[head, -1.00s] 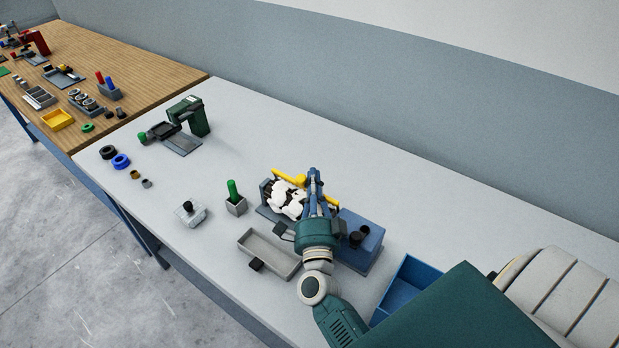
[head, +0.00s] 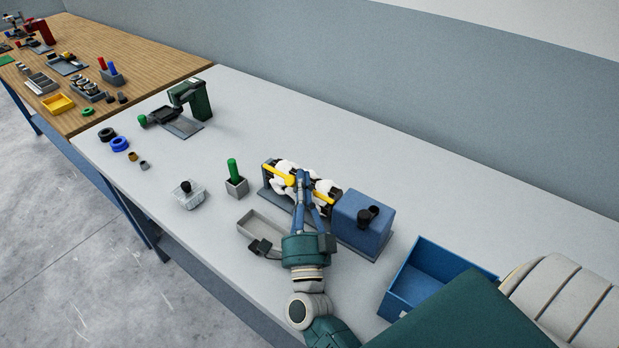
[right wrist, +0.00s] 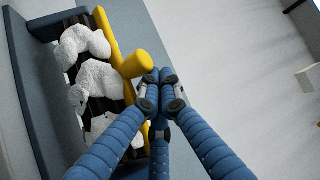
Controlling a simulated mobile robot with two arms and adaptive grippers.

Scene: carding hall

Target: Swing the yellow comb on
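The yellow comb (head: 277,171) is a bar with a round knob, crossing the near side of a carding unit with white fluff (head: 286,163) and dark rows. In the right wrist view, the comb (right wrist: 113,45) runs along the fluff (right wrist: 95,85), and its knob (right wrist: 138,64) points toward my fingers. My right gripper (head: 303,177) has its blue fingers drawn together. In the right wrist view, the fingertips (right wrist: 161,88) are beside the knob, with nothing seen between them; contact is unclear. The fingers hide the comb's middle in the head view. My left gripper is not in view.
A blue block (head: 362,222) with a black knob adjoins the unit on the right. A grey tray (head: 262,230) lies near my right wrist. A green-handled tool in a grey holder (head: 236,186) and a clear box (head: 189,196) stand left. An open blue bin (head: 410,290) is at right.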

